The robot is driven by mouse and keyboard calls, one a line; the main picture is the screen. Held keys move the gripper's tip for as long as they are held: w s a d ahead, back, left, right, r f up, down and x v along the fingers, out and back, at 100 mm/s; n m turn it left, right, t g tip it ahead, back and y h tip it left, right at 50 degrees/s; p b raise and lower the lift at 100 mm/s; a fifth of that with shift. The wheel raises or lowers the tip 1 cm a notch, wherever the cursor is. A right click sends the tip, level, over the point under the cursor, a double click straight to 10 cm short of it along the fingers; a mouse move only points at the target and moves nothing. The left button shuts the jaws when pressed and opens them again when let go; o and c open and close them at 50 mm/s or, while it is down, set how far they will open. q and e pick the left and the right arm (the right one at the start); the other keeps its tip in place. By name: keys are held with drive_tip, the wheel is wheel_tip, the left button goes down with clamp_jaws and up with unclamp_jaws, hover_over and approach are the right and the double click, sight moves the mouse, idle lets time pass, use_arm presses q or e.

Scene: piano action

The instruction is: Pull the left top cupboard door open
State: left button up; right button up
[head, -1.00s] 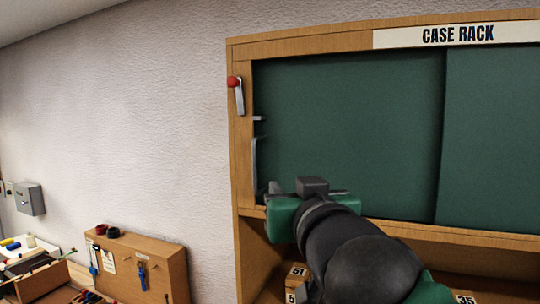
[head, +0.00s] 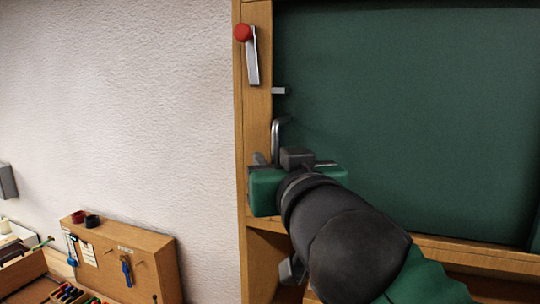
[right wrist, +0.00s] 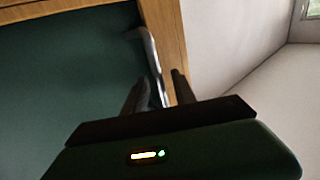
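The left top cupboard door (head: 400,110) is a dark green panel and looks closed in its wooden frame. Its metal bar handle (head: 277,128) is at the door's left edge, with its lower part hidden behind my right gripper (head: 267,160). In the right wrist view, the handle (right wrist: 154,65) runs down between the two dark fingers of my right gripper (right wrist: 160,90). The fingers are apart, one on each side of the bar, and I see no clear grip. My left gripper is not in view.
A red-knobbed lever (head: 252,60) is on the wooden frame post (head: 257,110), above a small metal tab (head: 278,91). Bare wall (head: 120,110) lies to the left. A wooden tool box (head: 125,255) stands lower left.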

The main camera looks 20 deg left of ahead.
drive_tip(key=shift+a+f, duration=0.1)
drive_tip(key=shift+a, duration=0.25)
drive_tip(key=shift+s+d, duration=0.1)
drive_tip(key=shift+d, duration=0.1)
drive_tip(key=c, duration=0.3)
drive_tip(key=shift+d, duration=0.35)
clamp_jaws()
drive_tip(key=shift+a, duration=0.15)
